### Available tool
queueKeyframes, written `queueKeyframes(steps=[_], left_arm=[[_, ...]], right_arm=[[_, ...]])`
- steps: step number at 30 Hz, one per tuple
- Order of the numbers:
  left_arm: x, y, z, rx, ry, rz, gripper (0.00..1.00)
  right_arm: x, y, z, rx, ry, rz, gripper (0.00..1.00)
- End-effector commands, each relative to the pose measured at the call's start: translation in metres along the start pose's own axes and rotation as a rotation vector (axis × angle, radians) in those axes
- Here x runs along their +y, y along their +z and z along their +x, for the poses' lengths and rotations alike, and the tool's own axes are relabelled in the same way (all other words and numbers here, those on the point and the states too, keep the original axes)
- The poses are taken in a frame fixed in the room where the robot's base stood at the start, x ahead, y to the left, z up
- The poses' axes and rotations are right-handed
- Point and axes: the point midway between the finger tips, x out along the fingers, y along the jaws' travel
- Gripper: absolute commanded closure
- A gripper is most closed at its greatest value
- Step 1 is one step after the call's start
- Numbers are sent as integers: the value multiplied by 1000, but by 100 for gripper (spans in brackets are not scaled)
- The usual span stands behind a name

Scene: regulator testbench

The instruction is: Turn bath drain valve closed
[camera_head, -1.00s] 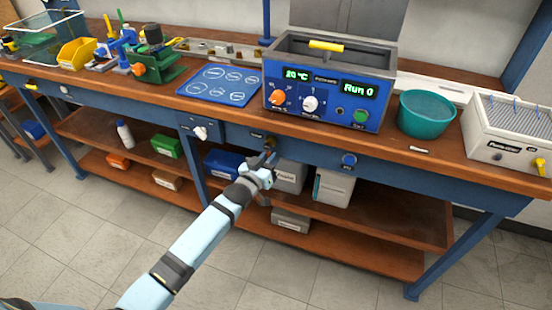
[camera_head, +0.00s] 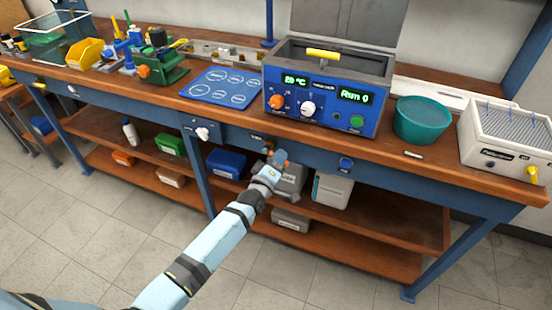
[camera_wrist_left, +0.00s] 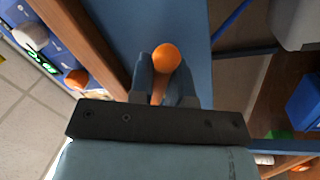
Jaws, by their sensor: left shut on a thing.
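An orange round-ended valve handle (camera_wrist_left: 166,57) shows in the left wrist view against the blue front rail of the bench. My left gripper (camera_wrist_left: 163,80) has a finger on either side of its lower part and is shut on it. In the head view, my left gripper (camera_head: 277,160) is at the blue rail below the bath unit (camera_head: 325,88), with a small orange patch at its fingertips. The fingers hide most of the valve, so I cannot tell its exact angle. My right gripper is not in view.
Bins and boxes, including a blue bin (camera_head: 226,162), fill the shelf below. A teal bowl (camera_head: 422,120) stands on the bench. The floor in front is clear.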

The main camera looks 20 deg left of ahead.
Motion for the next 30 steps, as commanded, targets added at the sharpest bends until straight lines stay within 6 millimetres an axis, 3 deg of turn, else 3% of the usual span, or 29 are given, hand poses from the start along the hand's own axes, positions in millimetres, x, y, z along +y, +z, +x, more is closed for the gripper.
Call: queueKeyframes(steps=[15,30], left_arm=[[17,-3,3,80,-1,-399,100],[21,-5,4,103,-2,-521,100]], right_arm=[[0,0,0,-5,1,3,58],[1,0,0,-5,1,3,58]])
